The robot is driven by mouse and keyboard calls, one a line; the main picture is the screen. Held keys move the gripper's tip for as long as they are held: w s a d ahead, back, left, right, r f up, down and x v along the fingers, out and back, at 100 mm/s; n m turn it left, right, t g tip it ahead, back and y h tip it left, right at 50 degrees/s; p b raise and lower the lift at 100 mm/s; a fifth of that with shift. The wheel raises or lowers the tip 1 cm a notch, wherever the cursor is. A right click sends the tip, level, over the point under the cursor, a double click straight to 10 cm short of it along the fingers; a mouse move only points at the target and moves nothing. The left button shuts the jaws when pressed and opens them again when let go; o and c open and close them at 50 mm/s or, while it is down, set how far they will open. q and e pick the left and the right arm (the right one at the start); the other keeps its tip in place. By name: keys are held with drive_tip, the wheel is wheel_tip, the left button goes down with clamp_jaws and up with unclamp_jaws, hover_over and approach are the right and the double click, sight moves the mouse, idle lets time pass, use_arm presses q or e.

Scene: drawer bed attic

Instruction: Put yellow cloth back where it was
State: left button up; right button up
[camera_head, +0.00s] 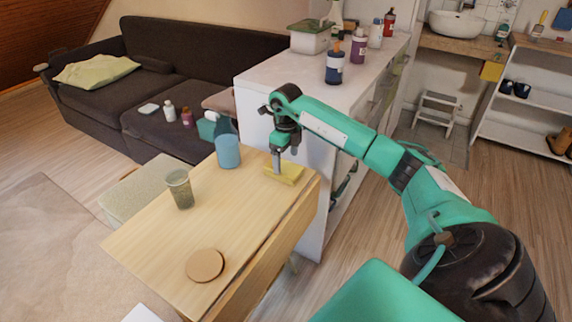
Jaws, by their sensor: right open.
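My left gripper is not in view.
A blue bottle (228,146), a clear cup (179,188) and a round brown coaster (205,265) stand on the table. The white cabinet (268,95) rises close behind. A dark sofa (180,50) is at the back left. The table's middle is clear.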

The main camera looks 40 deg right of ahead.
sight(286, 168)
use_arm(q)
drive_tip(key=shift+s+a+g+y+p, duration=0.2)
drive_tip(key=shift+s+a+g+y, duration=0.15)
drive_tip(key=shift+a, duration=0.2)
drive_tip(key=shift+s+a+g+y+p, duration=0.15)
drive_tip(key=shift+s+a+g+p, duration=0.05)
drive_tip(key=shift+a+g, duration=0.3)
use_arm(e)
wheel_tip(286, 168, up, 8)
drive_tip(key=shift+f, duration=0.2)
drive_tip(key=shift+s, duration=0.1)
